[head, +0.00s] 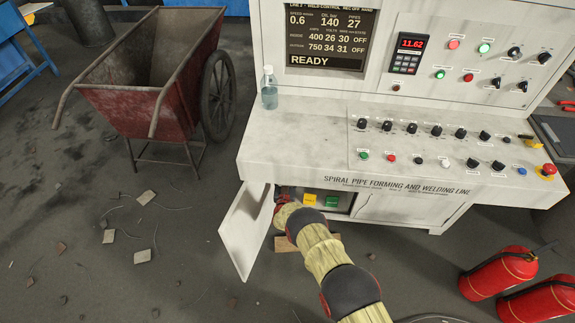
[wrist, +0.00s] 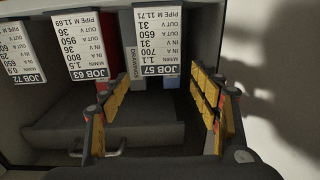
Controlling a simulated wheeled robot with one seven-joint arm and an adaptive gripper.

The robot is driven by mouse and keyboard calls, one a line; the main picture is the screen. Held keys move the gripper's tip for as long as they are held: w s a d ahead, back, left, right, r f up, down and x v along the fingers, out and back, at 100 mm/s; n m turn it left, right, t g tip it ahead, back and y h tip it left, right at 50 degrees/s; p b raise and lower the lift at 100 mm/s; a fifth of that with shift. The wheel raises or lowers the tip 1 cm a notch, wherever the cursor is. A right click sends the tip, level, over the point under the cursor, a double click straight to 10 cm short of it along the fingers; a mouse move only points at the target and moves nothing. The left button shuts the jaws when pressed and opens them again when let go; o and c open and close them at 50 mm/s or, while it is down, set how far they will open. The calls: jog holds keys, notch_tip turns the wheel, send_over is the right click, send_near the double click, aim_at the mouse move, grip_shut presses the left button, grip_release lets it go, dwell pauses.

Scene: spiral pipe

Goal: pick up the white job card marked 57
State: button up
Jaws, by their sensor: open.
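The white job card marked 57 (wrist: 157,42) hangs inside the cabinet, its print upside down in the wrist view. My gripper (wrist: 155,105) is open and empty, with one yellow-padded finger on each side below the card. The card is ahead of the gap between the fingers, and I see no contact. Two other white cards hang to the left, marked 63 (wrist: 84,45) and 72 (wrist: 18,52). In the head view my gripper (head: 282,200) is at the cabinet opening, its fingers largely hidden.
The cabinet door (head: 247,230) stands open left of my arm. Yellow (head: 309,199) and green (head: 331,202) items show inside. Fire extinguishers (head: 498,273) stand at right.

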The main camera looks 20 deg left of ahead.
jog(key=b+x, duration=0.1)
jog(key=x, duration=0.2)
jog(key=f+b+x, duration=0.1)
jog(key=b+x, duration=0.1)
jog(key=x, duration=0.1)
jog(key=shift+f+b, duration=0.2)
jog(key=shift+b, duration=0.1)
jog(key=shift+w+r, duration=0.15)
jog(key=shift+w, duration=0.15)
jog(key=shift+r, duration=0.1)
jog(key=shift+c, duration=0.4)
jog(key=c, duration=1.1)
jog(key=shift+c, duration=0.6)
